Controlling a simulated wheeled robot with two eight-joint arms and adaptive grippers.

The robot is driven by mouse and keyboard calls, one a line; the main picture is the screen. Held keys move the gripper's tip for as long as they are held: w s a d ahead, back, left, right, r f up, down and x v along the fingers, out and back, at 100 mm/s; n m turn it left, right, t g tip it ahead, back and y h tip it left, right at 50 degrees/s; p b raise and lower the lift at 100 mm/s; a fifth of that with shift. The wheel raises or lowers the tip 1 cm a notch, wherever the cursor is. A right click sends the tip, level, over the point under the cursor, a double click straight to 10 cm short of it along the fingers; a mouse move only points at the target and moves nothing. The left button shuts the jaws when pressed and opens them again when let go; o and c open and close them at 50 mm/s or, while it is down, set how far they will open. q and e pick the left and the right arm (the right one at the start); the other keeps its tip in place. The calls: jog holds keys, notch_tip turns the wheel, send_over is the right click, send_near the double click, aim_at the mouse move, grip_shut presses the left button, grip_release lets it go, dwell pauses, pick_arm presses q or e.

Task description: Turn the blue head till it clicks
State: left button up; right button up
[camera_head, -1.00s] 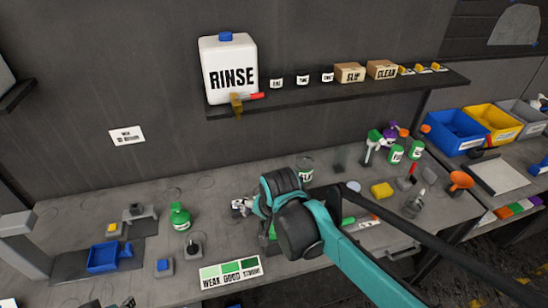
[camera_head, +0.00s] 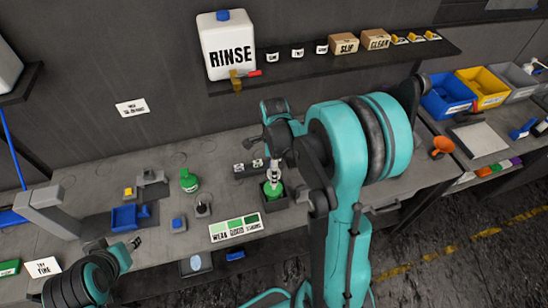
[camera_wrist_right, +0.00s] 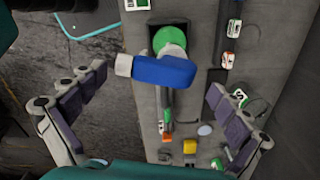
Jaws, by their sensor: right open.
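The blue head (camera_wrist_right: 165,71) sits on a green bottle (camera_wrist_right: 170,38), with a pale nozzle pointing left in the right wrist view. My right gripper (camera_wrist_right: 158,84) is open, with its fingers spread wide on either side of the blue head and visible gaps to it. In the head view the green bottle (camera_head: 273,188) stands in a dark square holder, under my right gripper (camera_head: 273,168), which hides most of the head. My left gripper (camera_head: 132,243) is low at the left, away from the bottle; its finger opening is unclear.
A strength card (camera_head: 235,228) lies before the holder. Another green bottle (camera_head: 188,181), a blue tray (camera_head: 124,217) and small stands are to the left. A shelf with a RINSE jug (camera_head: 229,48) is behind. An orange funnel (camera_head: 441,146) is at right.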

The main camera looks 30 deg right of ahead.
jog(key=shift+f, duration=1.2)
jog(key=c, duration=0.9)
jog(key=m+b, duration=0.1)
jog(key=m, duration=0.2)
jog(key=shift+f+m+b, duration=0.15)
jog(key=shift+m+b, duration=0.15)
jog(key=shift+m, duration=0.1)
jog(key=m, duration=0.3)
jog(key=shift+b, duration=0.4)
jog(key=shift+m, duration=0.9)
jog(key=o, duration=0.9)
jog(key=shift+r, duration=0.25)
